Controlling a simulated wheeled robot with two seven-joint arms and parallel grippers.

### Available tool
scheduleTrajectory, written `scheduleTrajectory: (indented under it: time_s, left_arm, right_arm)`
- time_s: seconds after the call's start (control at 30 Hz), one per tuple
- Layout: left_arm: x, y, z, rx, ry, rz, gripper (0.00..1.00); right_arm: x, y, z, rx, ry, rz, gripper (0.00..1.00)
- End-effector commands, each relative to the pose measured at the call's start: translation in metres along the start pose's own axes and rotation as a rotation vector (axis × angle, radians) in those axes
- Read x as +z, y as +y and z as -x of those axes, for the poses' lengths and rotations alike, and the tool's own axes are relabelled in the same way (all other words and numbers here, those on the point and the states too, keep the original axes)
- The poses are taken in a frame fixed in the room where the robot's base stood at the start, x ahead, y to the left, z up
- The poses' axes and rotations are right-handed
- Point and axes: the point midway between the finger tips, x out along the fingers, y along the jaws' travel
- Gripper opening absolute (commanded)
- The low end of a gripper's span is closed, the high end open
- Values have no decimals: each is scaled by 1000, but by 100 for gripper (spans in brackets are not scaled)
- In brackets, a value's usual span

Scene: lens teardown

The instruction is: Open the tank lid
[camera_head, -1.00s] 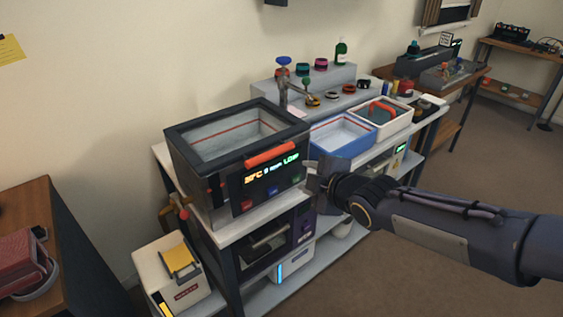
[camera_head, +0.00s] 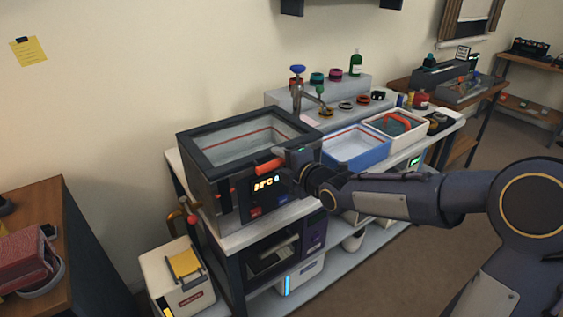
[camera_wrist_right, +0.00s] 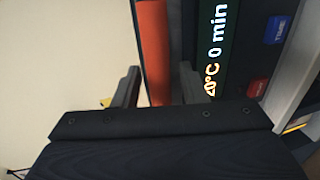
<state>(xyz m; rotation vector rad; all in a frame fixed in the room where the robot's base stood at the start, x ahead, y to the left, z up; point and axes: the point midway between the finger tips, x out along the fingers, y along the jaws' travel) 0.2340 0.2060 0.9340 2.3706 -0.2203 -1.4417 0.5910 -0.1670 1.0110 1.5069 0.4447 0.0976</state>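The tank (camera_head: 208,193) is a dark metal box at the left end of the bench. Its lid (camera_head: 196,153) has a dark frame around a clear pane and lies flat on top. An orange bar handle (camera_head: 268,166) runs along the lid's front edge, above a lit display. My right gripper (camera_head: 284,163) is at the handle's right part, hiding that end and some of the display. In the right wrist view, the fingers of the gripper (camera_wrist_right: 160,74) stand apart on either side of the handle (camera_wrist_right: 153,45), with gaps visible. My left gripper is not in view.
A blue basin (camera_head: 354,148) and a white tray (camera_head: 419,133) with an orange-handled item stand right of the tank. A white box (camera_head: 178,280) is below left.

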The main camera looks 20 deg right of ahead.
Motion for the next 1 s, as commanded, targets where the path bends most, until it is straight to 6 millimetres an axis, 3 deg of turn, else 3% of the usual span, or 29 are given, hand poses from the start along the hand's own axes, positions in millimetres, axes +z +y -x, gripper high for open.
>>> scheduleTrajectory:
  time_s: [0.17,0.47,0.77,1.0]
  left_arm:
    - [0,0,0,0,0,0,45]
    - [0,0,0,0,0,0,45]
    - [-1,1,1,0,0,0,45]
    - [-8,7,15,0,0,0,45]
  right_arm:
    - [0,0,0,0,-1,0,38]
    - [0,0,0,0,-1,-1,0]
    - [-1,2,1,-5,0,0,0]
    - [-11,30,4,-67,2,2,0]
